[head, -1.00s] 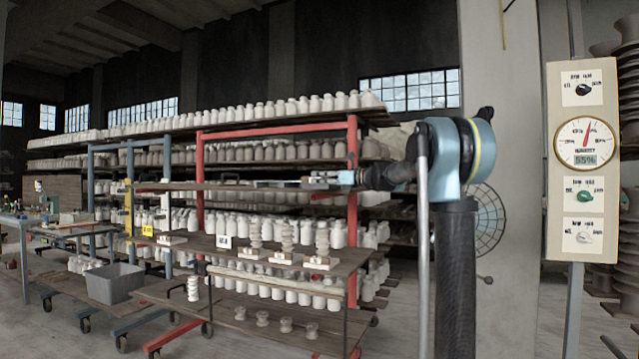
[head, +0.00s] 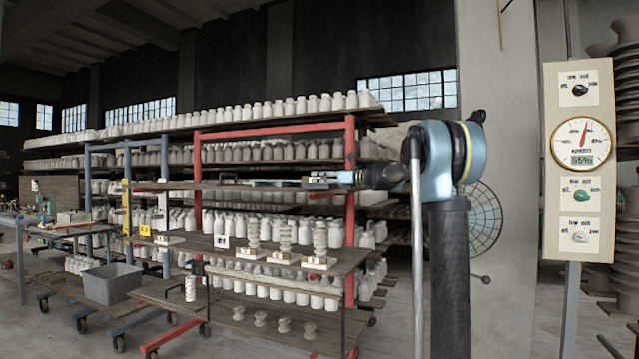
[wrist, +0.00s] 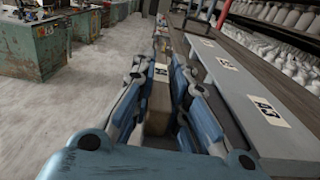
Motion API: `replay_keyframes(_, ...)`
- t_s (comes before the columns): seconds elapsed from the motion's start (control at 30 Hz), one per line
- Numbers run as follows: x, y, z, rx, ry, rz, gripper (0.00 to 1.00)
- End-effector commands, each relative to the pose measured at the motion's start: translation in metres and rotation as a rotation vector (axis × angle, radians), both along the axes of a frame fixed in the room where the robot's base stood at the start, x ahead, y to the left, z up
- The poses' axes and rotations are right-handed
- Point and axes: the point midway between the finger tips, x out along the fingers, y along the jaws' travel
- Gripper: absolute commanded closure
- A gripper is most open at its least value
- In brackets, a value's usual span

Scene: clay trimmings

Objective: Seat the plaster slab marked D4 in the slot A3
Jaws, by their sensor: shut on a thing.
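My gripper (wrist: 160,98) is shut on a narrow brownish slab (wrist: 157,110), which lies between its blue fingers in the wrist view. A small pale label (wrist: 160,69) with dark marks shows at the slab's far end; I cannot read it surely as D4. In the head view my gripper (head: 318,182) is small, in front of the rack, and the slab cannot be made out. To the right in the wrist view is a grey board with a near label (wrist: 268,109) and a farther label (wrist: 208,43). Their characters are too blurred to read surely, and slot A3 cannot be identified.
A rack with red posts (head: 350,220) holds rows of pale bottles and several stacked insulators (head: 285,236). A grey bin (head: 110,284) stands on a low cart at left. A gauge panel (head: 580,160) stands at right. Green cabinets (wrist: 30,45) stand beyond open floor in the wrist view.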

Motion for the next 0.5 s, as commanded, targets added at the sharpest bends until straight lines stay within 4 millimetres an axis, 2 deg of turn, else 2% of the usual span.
replay_keyframes(0.5, 0.0100, -0.0036, 0.0002, 0.000, 0.000, 0.000, 1.00)
